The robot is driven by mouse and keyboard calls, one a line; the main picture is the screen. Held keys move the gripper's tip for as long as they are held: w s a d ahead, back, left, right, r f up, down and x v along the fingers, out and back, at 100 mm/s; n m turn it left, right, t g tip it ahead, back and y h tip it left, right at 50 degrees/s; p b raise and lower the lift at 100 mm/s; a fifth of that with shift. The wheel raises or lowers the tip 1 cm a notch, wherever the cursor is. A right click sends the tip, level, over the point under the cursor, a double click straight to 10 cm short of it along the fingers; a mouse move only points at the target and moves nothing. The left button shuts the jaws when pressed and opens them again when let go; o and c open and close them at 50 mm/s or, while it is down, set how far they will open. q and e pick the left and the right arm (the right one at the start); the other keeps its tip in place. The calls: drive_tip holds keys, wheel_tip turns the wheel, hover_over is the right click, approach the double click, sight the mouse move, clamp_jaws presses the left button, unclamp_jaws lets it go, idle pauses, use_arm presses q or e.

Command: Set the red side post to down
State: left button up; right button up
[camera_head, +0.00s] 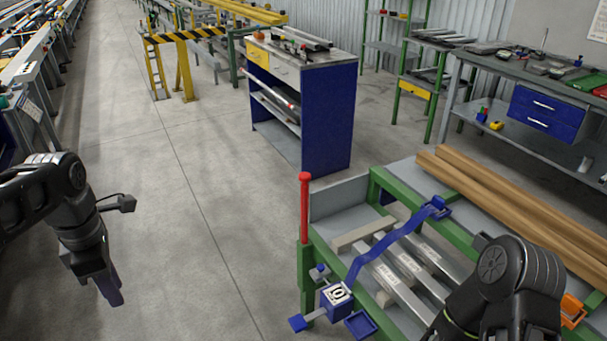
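The red side post (304,205) stands upright at the near left corner of the green-framed runout table (305,275). Its lower end meets the green corner upright. My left gripper (112,290) hangs over the floor at the left, pointing down, well apart from the post and holding nothing that I can see. Its fingers are seen edge-on, so their opening is unclear. My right arm comes in at the lower right over the table; its gripper is out of the picture.
A blue bent bar (388,243) crosses the table above several grey metal profiles (400,262). Brown beams (520,205) lie at the right. Open floor (200,230) lies left of the post.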

use_arm(q)
drive_tip(key=w+d+f+m+h, duration=0.1)
drive_tip(key=d+f+m, duration=0.5)
drive_tip(key=f, duration=0.5)
drive_tip(key=w+d+f+m+h, duration=0.2)
drive_tip(key=d+f+m, duration=0.2)
drive_tip(key=d+f, duration=0.55)
drive_tip(key=s+d+f+m, duration=0.6)
drive_tip(key=s+f, duration=0.2)
drive_tip(key=f, duration=0.1)
drive_tip(key=s+d+f+m+h, duration=0.1)
drive_tip(key=s+d+f+m, duration=0.4)
drive_tip(key=s+f, duration=0.3)
drive_tip(key=shift+d+f+m+t, duration=0.3)
drive_tip(key=shift+d+f+m, duration=0.15)
drive_tip(key=shift+f, duration=0.45)
drive_tip(key=shift+o, duration=0.4)
